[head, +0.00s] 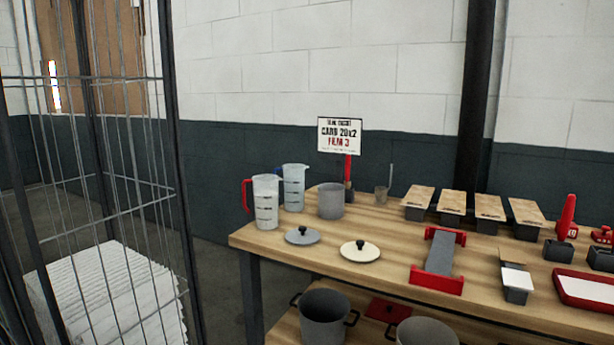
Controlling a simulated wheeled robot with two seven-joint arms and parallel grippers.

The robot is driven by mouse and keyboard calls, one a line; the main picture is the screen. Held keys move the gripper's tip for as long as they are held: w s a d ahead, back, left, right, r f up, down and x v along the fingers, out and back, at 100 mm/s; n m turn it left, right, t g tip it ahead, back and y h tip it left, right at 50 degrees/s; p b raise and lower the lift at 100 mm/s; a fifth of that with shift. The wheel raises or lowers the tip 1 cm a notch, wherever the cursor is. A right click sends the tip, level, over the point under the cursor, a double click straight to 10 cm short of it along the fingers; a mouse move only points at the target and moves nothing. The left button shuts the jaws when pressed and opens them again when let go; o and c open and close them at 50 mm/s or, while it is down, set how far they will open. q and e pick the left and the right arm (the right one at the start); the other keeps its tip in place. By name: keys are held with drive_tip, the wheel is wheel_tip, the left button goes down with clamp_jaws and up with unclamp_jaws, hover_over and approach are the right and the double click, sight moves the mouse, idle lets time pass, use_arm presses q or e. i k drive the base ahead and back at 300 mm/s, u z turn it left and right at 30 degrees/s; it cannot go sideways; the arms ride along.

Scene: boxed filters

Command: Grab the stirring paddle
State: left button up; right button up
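I cannot clearly make out a stirring paddle on the wooden table (385,215). A thin grey stick (391,176) stands upright at or just behind a small translucent cup (381,195) near the back edge; its lower end is hidden or too small to tell. A red upright piece (348,168) shows below a sign, behind a grey pot (330,201); I cannot tell what it is. Neither of my grippers is in view.
Two measuring jugs (265,202) and two lids (360,252) are on the table's left. A red-ended grey stand (439,258), several wood-topped boxes (451,202) and a red tray (585,290) are right. Pots (324,318) sit below. A wire cage (140,200) stands left.

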sight(347, 183)
drive_tip(key=u, duration=0.5)
drive_tip(key=i, duration=1.05)
drive_tip(key=u, duration=0.05)
